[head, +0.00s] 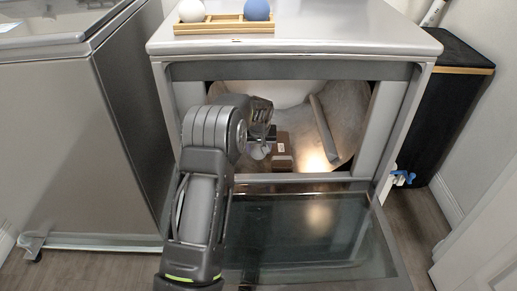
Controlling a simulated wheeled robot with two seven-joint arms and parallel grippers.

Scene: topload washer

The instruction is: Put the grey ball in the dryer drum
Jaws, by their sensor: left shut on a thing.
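The dryer (295,42) stands in the middle with its front door (300,235) folded down open. Its drum (345,110) shows through the front opening, with a raised fin on the right side. My left arm reaches up from the bottom, and my left gripper (260,137) is at the opening, in front of the drum's lower left part. It is shut on a small greyish rounded thing, seemingly the grey ball (258,151), mostly hidden by the gripper. I cannot tell exactly how deep it is past the opening's rim. My right gripper is not in view.
A wooden rack (225,27) on the dryer top holds a white ball (191,11) and a blue ball (256,9). A washer (95,130) stands left, a black bin (445,105) right.

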